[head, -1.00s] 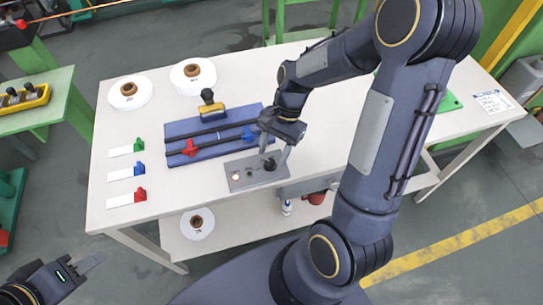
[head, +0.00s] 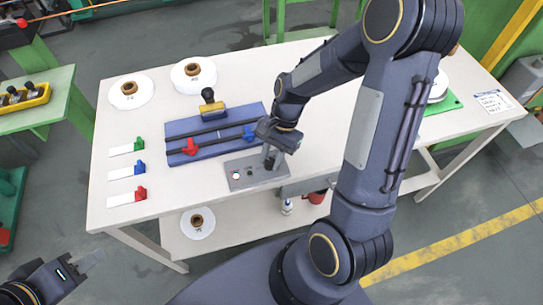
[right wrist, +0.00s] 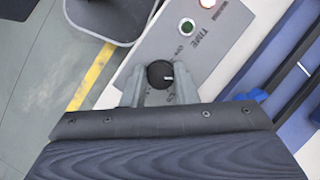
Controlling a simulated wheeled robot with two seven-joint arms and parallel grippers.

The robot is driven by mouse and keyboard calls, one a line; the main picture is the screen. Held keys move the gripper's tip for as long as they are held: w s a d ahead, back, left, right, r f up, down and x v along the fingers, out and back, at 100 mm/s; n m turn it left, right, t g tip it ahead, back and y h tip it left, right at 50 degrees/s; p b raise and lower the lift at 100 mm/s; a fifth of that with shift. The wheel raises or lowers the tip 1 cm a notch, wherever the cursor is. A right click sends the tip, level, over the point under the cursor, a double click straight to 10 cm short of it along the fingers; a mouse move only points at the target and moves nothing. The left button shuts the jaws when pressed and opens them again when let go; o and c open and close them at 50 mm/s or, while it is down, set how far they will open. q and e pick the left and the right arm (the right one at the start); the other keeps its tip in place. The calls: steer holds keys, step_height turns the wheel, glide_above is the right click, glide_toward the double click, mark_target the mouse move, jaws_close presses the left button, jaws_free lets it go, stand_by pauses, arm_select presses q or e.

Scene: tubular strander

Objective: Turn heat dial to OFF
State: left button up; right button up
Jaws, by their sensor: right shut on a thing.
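The grey control panel (head: 240,174) lies at the front edge of the white table. It shows in the right wrist view (right wrist: 222,42) with a lit lamp, a green button and the word TIME. The black round dial (right wrist: 160,74) with a white pointer mark sits at the panel's end. My right gripper (right wrist: 158,90) is shut on the dial, one finger on each side. In the head view my right gripper (head: 270,160) hides most of the dial. The lettering beside the dial is partly hidden. My left gripper (head: 92,262) hangs low at the left, away from the table; its jaw gap is unclear.
A blue fixture (head: 180,132) with black rods and red and blue clamps lies behind the panel. White spools (head: 130,92) stand at the back left. Green, blue and red tagged strips lie at the left. A green mat (head: 440,105) is at the right.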

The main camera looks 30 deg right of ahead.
steer(key=n+g, duration=0.1)
steer(key=n, duration=0.2)
steer(key=n+g+h, duration=0.1)
steer(key=n, duration=0.2)
steer(key=shift+w+a, duration=0.1)
steer(key=shift+w, duration=0.05)
steer(key=n+h, duration=0.1)
steer(key=n, duration=0.2)
steer(key=n+h, duration=0.1)
steer(key=n, duration=0.2)
steer(key=shift+w+a+g+h, duration=0.1)
steer(key=shift+g+h, duration=0.2)
steer(key=shift+g, duration=0.1)
stand_by(0.3)
steer(key=o, duration=1)
steer(key=v, duration=0.8)
